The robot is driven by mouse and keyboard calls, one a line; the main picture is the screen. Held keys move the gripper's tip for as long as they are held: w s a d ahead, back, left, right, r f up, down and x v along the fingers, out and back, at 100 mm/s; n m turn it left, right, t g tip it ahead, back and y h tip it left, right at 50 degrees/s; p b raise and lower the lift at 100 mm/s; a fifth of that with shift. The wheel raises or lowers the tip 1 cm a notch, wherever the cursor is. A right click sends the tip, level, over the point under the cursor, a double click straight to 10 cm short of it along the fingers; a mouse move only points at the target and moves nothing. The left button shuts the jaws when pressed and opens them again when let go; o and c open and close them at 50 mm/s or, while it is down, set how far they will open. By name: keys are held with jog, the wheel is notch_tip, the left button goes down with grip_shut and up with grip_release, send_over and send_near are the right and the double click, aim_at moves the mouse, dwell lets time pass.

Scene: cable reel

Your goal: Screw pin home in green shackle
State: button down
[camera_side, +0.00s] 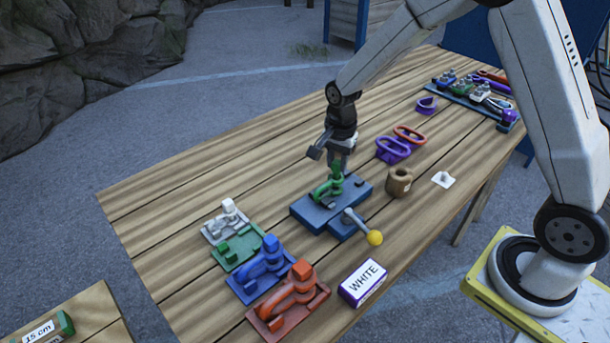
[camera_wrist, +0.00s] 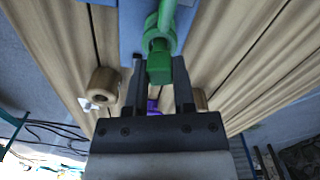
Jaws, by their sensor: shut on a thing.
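The green shackle (camera_side: 322,190) sits on a blue clamp block (camera_side: 303,213) near the middle of the table. It also shows at the top of the wrist view (camera_wrist: 165,20). The green pin's square head (camera_wrist: 159,70) lies between the two fingers of my gripper (camera_wrist: 158,78).
A lever with a yellow knob (camera_side: 375,238) sticks out from the block's front. White, green, blue and orange holders (camera_side: 290,300) stand front left. The table's back left is clear.

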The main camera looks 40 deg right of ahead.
jog(key=shift+f, duration=0.45)
dwell(0.6)
jog(key=c, duration=1.2)
grip_release()
jog(key=shift+c, duration=0.2)
grip_shut()
jog(key=shift+m, duration=0.4)
jog(key=m, duration=0.8)
jog(key=shift+m, duration=0.3)
jog(key=m, duration=0.5)
jog(key=shift+m, duration=2.6)
